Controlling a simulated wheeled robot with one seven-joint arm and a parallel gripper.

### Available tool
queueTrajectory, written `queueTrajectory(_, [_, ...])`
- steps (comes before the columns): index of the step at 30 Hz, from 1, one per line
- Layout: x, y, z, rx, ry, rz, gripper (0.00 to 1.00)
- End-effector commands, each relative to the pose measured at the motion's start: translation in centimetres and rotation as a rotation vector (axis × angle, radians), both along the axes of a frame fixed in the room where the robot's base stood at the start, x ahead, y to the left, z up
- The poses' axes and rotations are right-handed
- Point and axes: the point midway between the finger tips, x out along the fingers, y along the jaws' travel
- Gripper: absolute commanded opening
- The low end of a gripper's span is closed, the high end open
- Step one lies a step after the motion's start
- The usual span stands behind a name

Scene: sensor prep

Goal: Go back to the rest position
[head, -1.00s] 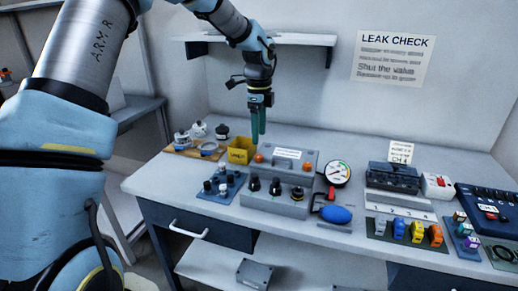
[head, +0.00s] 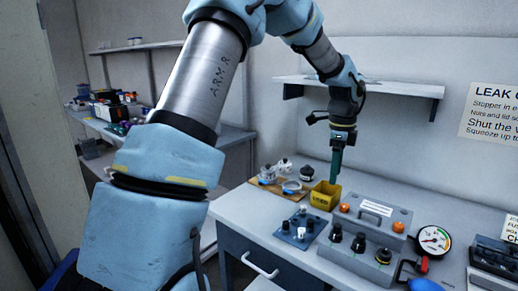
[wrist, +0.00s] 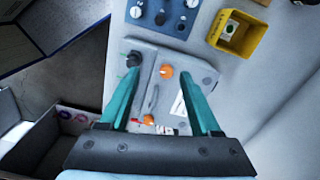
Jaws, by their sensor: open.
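My gripper (head: 336,163) hangs above the back of the workbench in the head view, its green fingers pointing down, just above and behind the yellow bin (head: 325,196). In the wrist view my gripper (wrist: 165,100) has its two green fingers spread apart with nothing held between them. Below the fingers is the grey box (wrist: 150,90) with orange and black knobs; the same grey box (head: 372,236) stands right of the yellow bin in the head view. The yellow bin also shows in the wrist view (wrist: 243,34), holding a small item.
A wall shelf (head: 360,85) is behind my arm. A blue plate with knobs (head: 301,229), a gauge (head: 433,241), and a blue bulb (head: 424,284) are on the bench. White-topped parts (head: 267,173) stand left of the bin. A cluttered second bench (head: 110,130) is at the left.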

Motion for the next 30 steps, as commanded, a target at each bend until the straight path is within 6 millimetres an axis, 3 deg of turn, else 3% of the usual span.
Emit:
queueTrajectory(1, [0.1, 3.2, -0.1, 0.006, -0.010, 0.136, 0.64])
queueTrajectory(5, [-0.8, 12.2, -0.7, -0.009, -0.034, 0.602, 0.64])
queueTrajectory(9, [-3.8, 21.6, -1.5, -0.051, -0.057, 1.149, 0.64])
queueTrajectory(12, [-6.6, 26.7, -2.1, -0.091, -0.067, 1.494, 0.64])
queueTrajectory(15, [-9.2, 30.1, -2.7, -0.127, -0.069, 1.760, 0.64])
queueTrajectory(21, [-11.8, 32.7, -3.2, -0.165, -0.068, 2.005, 0.64])
queueTrajectory(30, [-11.9, 32.7, -3.3, -0.165, -0.067, 2.016, 0.64])
